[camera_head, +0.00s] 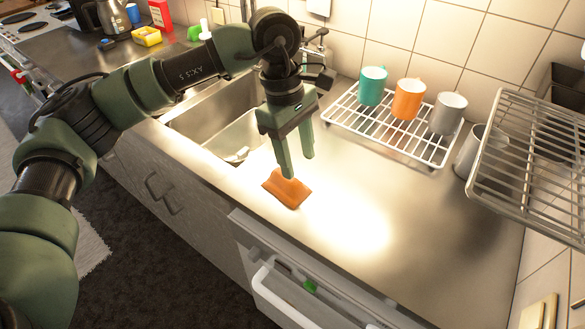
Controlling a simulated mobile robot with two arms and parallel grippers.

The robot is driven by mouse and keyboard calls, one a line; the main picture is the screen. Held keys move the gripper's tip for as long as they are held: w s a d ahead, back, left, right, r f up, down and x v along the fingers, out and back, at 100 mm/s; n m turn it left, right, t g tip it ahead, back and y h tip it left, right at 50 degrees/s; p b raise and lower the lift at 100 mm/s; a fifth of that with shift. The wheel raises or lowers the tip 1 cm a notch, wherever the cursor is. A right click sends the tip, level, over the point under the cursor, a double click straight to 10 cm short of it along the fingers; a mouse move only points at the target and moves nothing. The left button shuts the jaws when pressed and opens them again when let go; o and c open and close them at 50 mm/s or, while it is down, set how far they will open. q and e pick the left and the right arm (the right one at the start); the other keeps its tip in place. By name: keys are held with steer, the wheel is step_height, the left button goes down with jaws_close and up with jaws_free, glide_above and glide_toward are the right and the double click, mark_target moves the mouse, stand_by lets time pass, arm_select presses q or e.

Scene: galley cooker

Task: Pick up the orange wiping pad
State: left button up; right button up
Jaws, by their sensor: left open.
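The orange wiping pad (287,190) lies flat on the steel worktop, near its front edge and just right of the sink. My left gripper (298,166) points down over the pad with its two green fingers apart. One fingertip overlaps the pad's upper edge in the picture. I cannot tell whether it touches the pad. Nothing is between the fingers. My right gripper is not in view.
The sink (215,118) lies left of the pad. A white rack (392,134) with a green, an orange and a grey mug stands behind it. A wire dish rack (530,160) overhangs at the right. The worktop (400,215) right of the pad is clear.

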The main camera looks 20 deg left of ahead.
mark_target(287, 182)
arm_select(q)
steer(key=shift+w+a+r+m+y, duration=0.1)
steer(key=shift+w+a+m+y, duration=0.1)
steer(key=shift+a+y, duration=0.3)
steer(key=shift+w+a+r+m+y, duration=0.15)
steer(key=shift+a+y, duration=0.15)
steer(key=shift+a, duration=0.3)
steer(key=shift+a+f+t+y, duration=0.15)
steer(key=shift+a+t+y, duration=0.15)
steer(key=shift+a, duration=0.05)
step_height(287, 182, down, 3)
steer(key=shift+r+p, duration=0.15)
steer(key=shift+p, duration=0.3)
steer(key=f, duration=0.1)
steer(key=f+p, duration=0.1)
steer(key=f, duration=0.1)
steer(key=shift+d+f, duration=0.2)
steer(key=shift+f, duration=0.1)
steer(key=shift+w+f, duration=0.1)
steer(key=shift+f, duration=0.4)
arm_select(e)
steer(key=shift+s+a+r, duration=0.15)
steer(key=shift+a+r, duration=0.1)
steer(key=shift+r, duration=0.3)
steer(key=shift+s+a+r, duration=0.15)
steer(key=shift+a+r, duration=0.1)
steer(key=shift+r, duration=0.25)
